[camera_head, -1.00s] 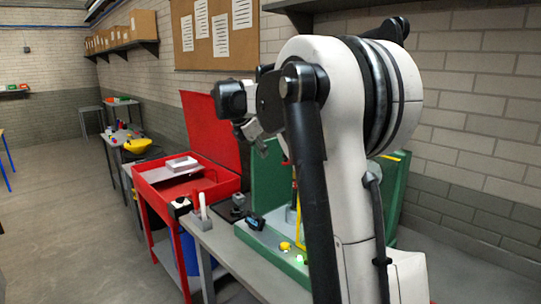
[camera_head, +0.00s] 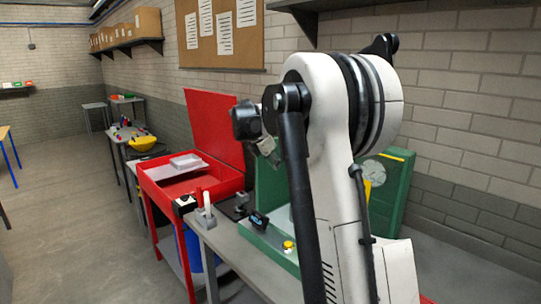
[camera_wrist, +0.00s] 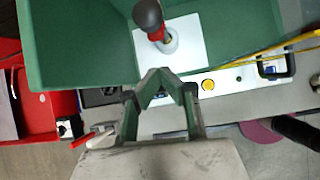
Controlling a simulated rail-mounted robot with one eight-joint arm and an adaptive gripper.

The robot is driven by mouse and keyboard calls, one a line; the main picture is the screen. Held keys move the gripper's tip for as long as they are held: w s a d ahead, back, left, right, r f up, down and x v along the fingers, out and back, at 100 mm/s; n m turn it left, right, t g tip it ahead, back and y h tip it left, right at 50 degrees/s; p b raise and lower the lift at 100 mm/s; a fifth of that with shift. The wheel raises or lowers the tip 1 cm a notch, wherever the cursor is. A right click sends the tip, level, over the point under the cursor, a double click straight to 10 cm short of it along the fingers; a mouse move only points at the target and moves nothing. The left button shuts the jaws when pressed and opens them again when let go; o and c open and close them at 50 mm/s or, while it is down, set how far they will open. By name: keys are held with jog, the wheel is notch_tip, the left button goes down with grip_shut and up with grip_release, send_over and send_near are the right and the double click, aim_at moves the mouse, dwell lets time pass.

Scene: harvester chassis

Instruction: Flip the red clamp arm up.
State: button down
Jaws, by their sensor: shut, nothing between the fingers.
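In the wrist view the red clamp arm (camera_wrist: 156,35) shows as a short red piece below a dark rounded knob (camera_wrist: 148,14). It is beside a grey round post on a white plate (camera_wrist: 190,30) inside the green chassis (camera_wrist: 75,45). I cannot tell its exact tilt from this angle. My gripper (camera_wrist: 160,73) is shut and empty, its fingertips just below the clamp in the picture and apart from it. In the head view the green chassis (camera_head: 395,185) stands on the bench, and my arm hides the clamp and most of my gripper.
A yellow button (camera_wrist: 208,85) and a black-framed device (camera_wrist: 275,67) sit along the chassis's near edge. Yellow bars (camera_wrist: 262,52) cross at the right. A red tool cart (camera_head: 160,190) with a raised lid stands left of the bench. A gauge (camera_head: 374,171) is on the chassis.

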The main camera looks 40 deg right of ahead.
jog(key=shift+d+r+p, duration=0.3)
jog(key=shift+d+p, duration=0.1)
jog(key=shift+d, duration=0.55)
jog(key=shift+d+r+p, duration=0.3)
jog(key=shift+d+p, duration=0.05)
jog(key=shift+d, duration=0.55)
jog(key=shift+r, duration=0.15)
